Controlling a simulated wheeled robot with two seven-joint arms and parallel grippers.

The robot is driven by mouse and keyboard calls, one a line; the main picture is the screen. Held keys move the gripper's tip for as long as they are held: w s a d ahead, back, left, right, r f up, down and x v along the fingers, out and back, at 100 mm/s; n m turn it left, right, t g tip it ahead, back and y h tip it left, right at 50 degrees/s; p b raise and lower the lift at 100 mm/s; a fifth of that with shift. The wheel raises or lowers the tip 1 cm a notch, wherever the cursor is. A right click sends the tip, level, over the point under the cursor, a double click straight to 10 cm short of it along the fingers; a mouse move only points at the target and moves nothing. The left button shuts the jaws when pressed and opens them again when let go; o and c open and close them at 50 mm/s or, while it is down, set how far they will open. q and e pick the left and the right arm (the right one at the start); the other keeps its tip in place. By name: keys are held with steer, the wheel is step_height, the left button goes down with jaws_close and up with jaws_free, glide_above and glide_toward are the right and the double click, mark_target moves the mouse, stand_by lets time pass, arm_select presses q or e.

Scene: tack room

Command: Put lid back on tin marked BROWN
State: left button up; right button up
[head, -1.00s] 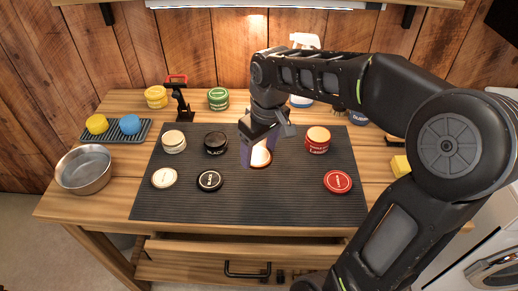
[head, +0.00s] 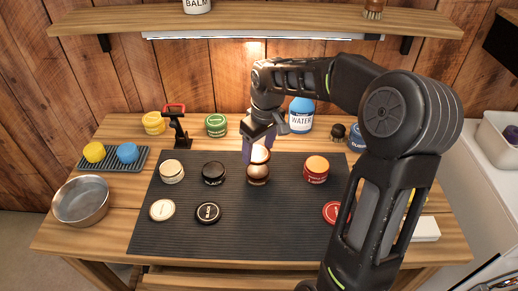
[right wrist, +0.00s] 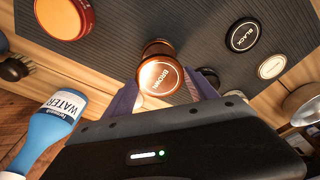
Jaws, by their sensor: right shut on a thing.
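My right gripper (head: 258,142) points down over the middle of the dark ribbed mat, shut on the brown lid (head: 260,154). In the right wrist view the lid (right wrist: 159,78) shows its BROWN lettering between the fingers. The brown tin (head: 258,174) stands upright on the mat just below the lid; part of its side also shows behind the lid in the wrist view (right wrist: 157,47). I cannot tell whether lid and tin touch. My left gripper is not in view.
On the mat (head: 240,235), a white tin (head: 172,171) and black tin (head: 213,172) stand left, a red tin (head: 316,169) right. White (head: 162,210), black (head: 208,212) and red (head: 332,212) lids lie in front. A water bottle (head: 301,115) stands behind.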

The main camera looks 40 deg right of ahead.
mark_target(258, 170)
steer(key=shift+f, duration=0.25)
steer(key=shift+f+b, duration=2.3)
steer(key=shift+f, duration=0.55)
steer(key=o, duration=1.4)
steer(key=shift+c, duration=0.2)
steer(key=shift+r, duration=0.1)
steer(key=shift+s+r, duration=0.2)
steer(key=shift+r, duration=1.05)
steer(key=shift+s+r, duration=0.2)
steer(key=shift+r, duration=1.05)
steer(key=shift+s+r, duration=0.2)
steer(key=shift+r, duration=1.05)
